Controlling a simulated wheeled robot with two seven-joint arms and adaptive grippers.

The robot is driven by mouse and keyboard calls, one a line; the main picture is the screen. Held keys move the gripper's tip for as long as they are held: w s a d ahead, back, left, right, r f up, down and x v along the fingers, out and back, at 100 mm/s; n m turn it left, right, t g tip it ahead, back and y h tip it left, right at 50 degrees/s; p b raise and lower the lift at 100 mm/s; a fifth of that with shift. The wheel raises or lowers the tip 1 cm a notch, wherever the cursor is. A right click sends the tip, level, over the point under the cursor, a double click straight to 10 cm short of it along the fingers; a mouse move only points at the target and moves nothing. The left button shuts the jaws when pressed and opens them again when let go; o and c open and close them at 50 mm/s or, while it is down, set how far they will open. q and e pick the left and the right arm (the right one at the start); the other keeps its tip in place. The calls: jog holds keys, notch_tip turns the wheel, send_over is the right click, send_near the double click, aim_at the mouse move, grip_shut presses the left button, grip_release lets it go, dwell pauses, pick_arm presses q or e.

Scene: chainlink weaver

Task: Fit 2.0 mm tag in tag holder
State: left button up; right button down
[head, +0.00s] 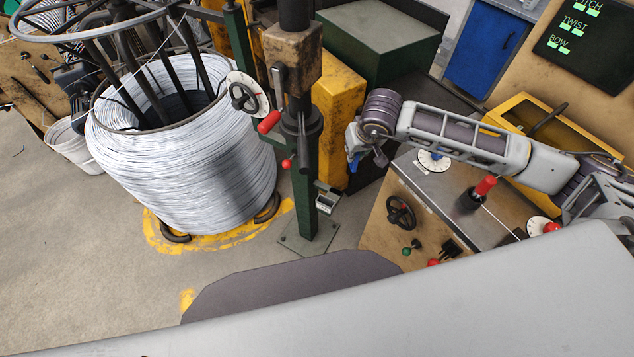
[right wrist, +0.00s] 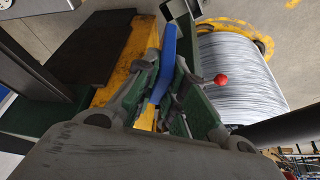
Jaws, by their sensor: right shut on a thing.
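My right gripper (head: 356,150) is shut on a blue tag (head: 354,163), held in the air to the right of the green post. In the right wrist view the blue tag (right wrist: 168,55) stands out lengthwise between the fingers of the right gripper (right wrist: 164,78); no marking on it is legible. A small metal box-like bracket (head: 327,200), which looks like the tag holder, is fixed low on the green post, below and left of the gripper. The tag is apart from it. My left gripper is not in view.
The green post (head: 304,215) carries a dial, a handwheel and red knobs. A large wire coil (head: 185,165) stands left. A machine cabinet (head: 425,220) with a red lever (head: 485,186) is under my right arm. A yellow block (head: 340,110) is behind the gripper.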

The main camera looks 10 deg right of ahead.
jog(key=shift+w+a, duration=0.1)
jog(key=shift+a, duration=0.15)
jog(key=shift+f, duration=0.1)
